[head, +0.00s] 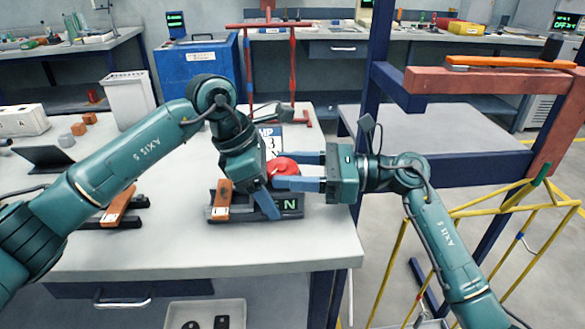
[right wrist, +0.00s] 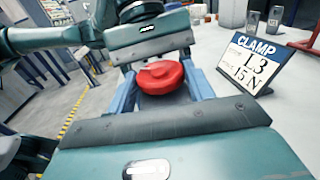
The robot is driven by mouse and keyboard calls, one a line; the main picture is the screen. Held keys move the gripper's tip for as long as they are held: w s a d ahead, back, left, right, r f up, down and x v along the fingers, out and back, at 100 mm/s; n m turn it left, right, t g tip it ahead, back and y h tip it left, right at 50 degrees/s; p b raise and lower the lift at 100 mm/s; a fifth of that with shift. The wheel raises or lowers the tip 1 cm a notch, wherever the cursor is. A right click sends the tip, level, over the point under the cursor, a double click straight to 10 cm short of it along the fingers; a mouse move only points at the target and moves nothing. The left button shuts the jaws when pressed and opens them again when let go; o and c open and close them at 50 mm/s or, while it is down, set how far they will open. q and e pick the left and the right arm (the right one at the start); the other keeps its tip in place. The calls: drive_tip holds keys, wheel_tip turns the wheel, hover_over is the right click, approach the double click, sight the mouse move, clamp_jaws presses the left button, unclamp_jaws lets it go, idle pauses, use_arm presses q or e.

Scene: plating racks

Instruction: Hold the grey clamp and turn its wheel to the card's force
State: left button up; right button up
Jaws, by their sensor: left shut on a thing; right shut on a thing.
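The clamp (head: 218,213) is a dark grey body low on the white table, with an orange block at its left end and a small display with a green N at its right. The display's digits are hidden. Its red wheel (head: 284,166) also shows in the right wrist view (right wrist: 160,76). My left gripper (head: 262,203) points down and is shut on the clamp. My right gripper (head: 290,171) reaches in from the right, shut on the wheel, one finger on either side. The card (right wrist: 250,62) reads CLAMP, what looks like L3, and 15 N; my left arm partly hides it in the head view.
A second dark device (head: 120,207) with an orange block lies left on the table. A red frame (head: 292,70) stands behind the card. A bin (head: 203,314) sits below the front edge. Yellow rails (head: 470,212) and a blue post (head: 375,60) stand at right.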

drive_tip(key=shift+c, duration=1)
drive_tip(key=shift+s+m+t, duration=0.1)
drive_tip(key=shift+m+t, duration=0.6)
drive_tip(key=shift+t, duration=0.4)
drive_tip(key=o, duration=1)
drive_tip(key=v, duration=1.2)
drive_tip(key=shift+s+r, duration=0.1)
drive_tip(key=shift+r, duration=0.15)
